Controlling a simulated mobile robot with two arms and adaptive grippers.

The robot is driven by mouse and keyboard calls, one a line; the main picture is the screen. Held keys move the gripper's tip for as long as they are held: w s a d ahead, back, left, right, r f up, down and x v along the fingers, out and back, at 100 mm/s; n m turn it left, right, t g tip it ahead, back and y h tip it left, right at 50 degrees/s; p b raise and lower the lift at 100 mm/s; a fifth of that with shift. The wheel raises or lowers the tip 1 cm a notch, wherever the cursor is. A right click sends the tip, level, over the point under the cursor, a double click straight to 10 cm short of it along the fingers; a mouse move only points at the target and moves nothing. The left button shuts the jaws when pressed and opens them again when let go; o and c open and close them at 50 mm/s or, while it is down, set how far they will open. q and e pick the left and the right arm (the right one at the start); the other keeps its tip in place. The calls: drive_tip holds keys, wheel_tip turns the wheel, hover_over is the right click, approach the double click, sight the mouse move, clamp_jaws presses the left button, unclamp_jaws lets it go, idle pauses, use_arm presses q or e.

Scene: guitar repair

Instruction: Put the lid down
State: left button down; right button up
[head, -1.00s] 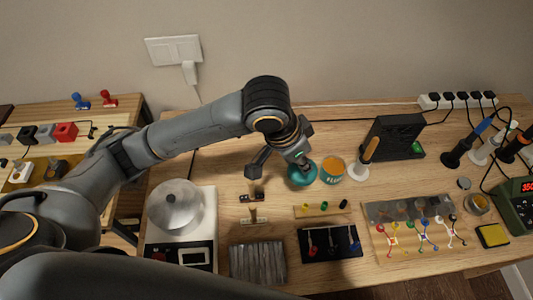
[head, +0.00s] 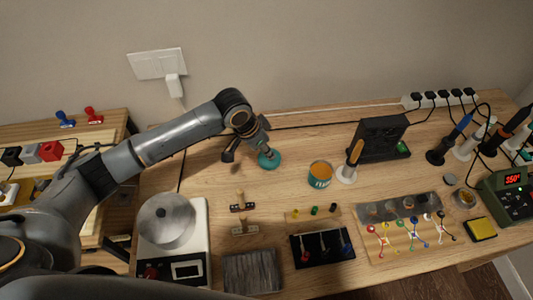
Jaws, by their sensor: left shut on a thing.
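The teal lid (head: 269,159) is a round piece at the end of my left gripper (head: 262,148), which is shut on it. The gripper and lid are over the back middle of the wooden table; whether the lid touches the wood I cannot tell. An open teal can (head: 320,174) with orange contents stands to the right of the lid, apart from it. My right gripper is not in view.
A soldering stand with an orange-handled tool (head: 354,153) is right of the can. Small stamps (head: 242,202) lie in front of the lid. Bare wood (head: 215,175) surrounds the lid.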

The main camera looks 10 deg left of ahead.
use_arm(q)
drive_tip(key=shift+s+f, duration=0.1)
drive_tip(key=shift+f, duration=0.95)
drive_tip(key=shift+d+f, duration=0.1)
drive_tip(key=c, duration=1.3)
unclamp_jaws()
drive_tip(key=v, duration=1.2)
drive_tip(key=shift+s, duration=0.1)
